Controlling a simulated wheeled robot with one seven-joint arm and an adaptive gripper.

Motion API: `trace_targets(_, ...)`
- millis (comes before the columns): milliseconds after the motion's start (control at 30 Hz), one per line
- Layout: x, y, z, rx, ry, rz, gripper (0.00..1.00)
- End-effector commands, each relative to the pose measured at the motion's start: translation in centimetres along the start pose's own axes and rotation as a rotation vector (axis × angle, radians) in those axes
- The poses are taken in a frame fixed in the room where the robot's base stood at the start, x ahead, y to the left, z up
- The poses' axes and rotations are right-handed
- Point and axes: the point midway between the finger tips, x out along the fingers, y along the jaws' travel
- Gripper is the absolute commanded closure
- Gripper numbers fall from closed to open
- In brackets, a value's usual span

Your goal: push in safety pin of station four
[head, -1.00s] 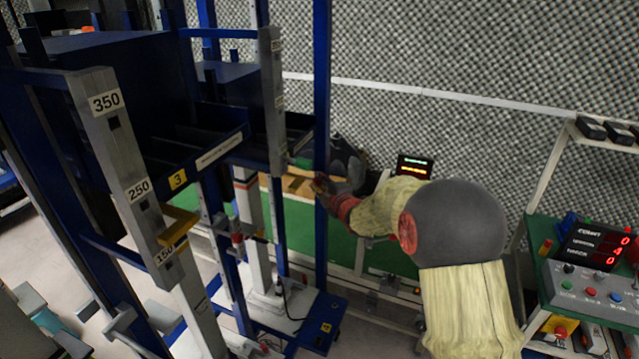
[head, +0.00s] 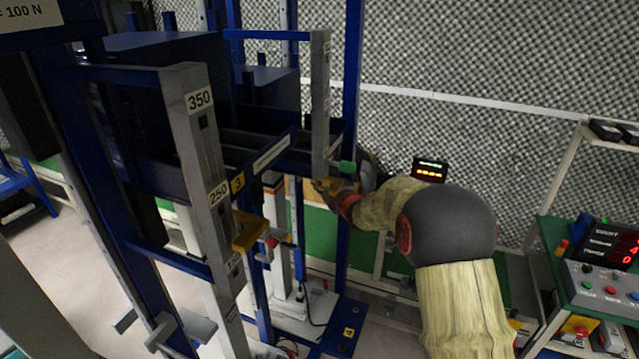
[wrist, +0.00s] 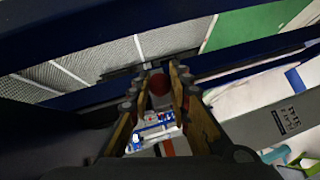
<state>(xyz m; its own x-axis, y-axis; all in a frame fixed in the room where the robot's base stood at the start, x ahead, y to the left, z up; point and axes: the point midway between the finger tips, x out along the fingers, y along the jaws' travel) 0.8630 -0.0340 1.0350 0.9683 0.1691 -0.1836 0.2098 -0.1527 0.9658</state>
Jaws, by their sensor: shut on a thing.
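A plate at that station's base reads 4. In the wrist view my gripper (wrist: 159,76) has its two tan-padded fingers shut on a dull red round knob (wrist: 159,85), which looks like the safety pin's end. The pin's shaft and its hole are hidden, so I cannot tell how deep it sits. The nearer station, labelled 3, has a yellow bracket (head: 250,231) with a red knob (head: 271,243).
Blue frame columns (head: 352,100) and a numbered grey post (head: 205,150) stand close left of my arm. A small display (head: 430,169) is behind it. A control panel (head: 610,285) on a green-topped stand is at the right.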

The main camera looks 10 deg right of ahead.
Motion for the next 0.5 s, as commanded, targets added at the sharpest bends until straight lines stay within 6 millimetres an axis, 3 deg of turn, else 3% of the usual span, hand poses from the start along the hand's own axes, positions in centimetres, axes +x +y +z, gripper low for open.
trace_targets(200, 0.09, 0.0, -0.27, 0.0, 0.004, 0.0, 1.0)
trace_targets(233, 0.09, 0.0, -0.27, 0.0, 0.004, 0.0, 0.79)
trace_targets(367, 0.08, 0.01, -0.23, 0.0, 0.003, 0.0, 0.72)
trace_targets(500, 0.06, 0.03, -0.19, 0.0, 0.003, 0.001, 0.72)
